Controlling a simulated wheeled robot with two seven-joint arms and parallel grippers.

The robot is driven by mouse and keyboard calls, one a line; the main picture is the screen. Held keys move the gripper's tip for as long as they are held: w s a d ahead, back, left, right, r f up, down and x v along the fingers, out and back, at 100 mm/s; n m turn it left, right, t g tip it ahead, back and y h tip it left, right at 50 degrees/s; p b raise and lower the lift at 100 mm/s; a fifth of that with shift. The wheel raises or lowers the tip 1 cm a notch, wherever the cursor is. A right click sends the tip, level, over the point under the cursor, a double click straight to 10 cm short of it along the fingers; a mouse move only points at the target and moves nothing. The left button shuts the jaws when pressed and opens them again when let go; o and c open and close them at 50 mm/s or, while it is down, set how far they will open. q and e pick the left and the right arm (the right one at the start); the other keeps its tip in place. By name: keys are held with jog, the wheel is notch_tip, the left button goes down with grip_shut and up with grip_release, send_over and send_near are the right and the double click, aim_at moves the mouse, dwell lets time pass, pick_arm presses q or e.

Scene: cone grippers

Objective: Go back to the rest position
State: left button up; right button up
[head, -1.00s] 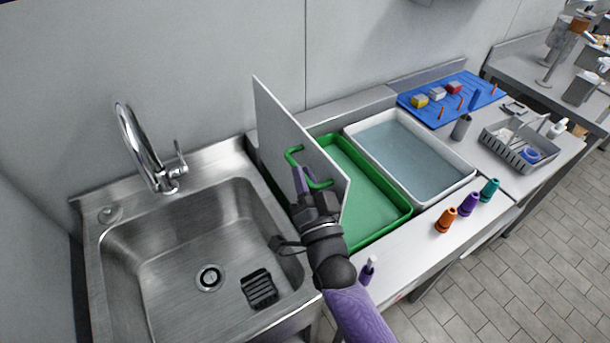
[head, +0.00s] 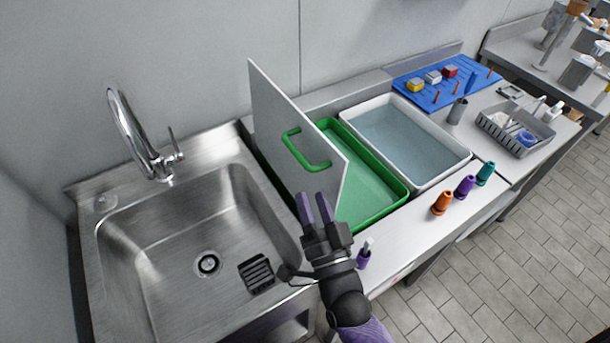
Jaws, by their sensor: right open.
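My right gripper (head: 315,209) is open and empty, with purple fingertips pointing up and away, at the sink's right front edge. It is in front of an upright white panel (head: 275,125) with a green handle (head: 305,152). In the picture a gap shows between the fingertips and the handle. The panel stands between the sink (head: 150,262) and a green tray (head: 372,212). My left gripper is not in view.
A white tray of bluish liquid (head: 405,142) stands right of the green one. Orange (head: 442,203), purple (head: 465,187) and teal (head: 485,173) cones line the counter front. A small purple bottle (head: 364,256) stands close to my right gripper. A faucet (head: 135,135) rises behind the sink.

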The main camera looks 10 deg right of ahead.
jog(key=shift+v, duration=0.9)
